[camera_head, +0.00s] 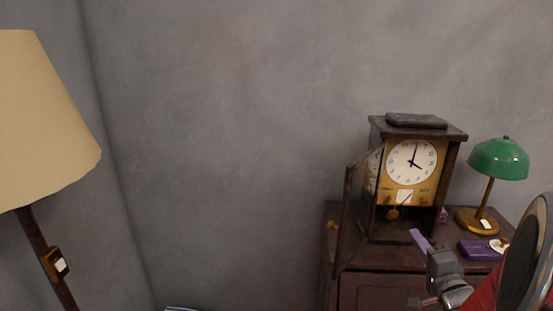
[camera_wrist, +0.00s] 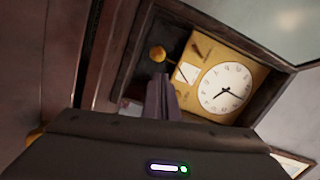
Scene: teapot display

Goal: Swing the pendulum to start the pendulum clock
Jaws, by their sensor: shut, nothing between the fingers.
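The pendulum clock (camera_head: 412,165) stands on a dark wooden cabinet in the head view, with a white dial and a gold face. Its framed door (camera_head: 357,205) is swung open to the left. The brass pendulum bob (camera_head: 393,213) hangs below the face at the left. In the wrist view the clock dial (camera_wrist: 225,88) appears tilted, and the bob (camera_wrist: 157,54) is just beyond my fingertips. My gripper (camera_head: 419,238) is in front of the clock, right of the bob and lower in the head view. Its fingers (camera_wrist: 160,85) are shut and empty, apart from the bob.
A green desk lamp (camera_head: 497,160) stands right of the clock. A purple box (camera_head: 480,249) lies on the cabinet top (camera_head: 400,258) near my arm. A floor lamp (camera_head: 40,120) is at the far left.

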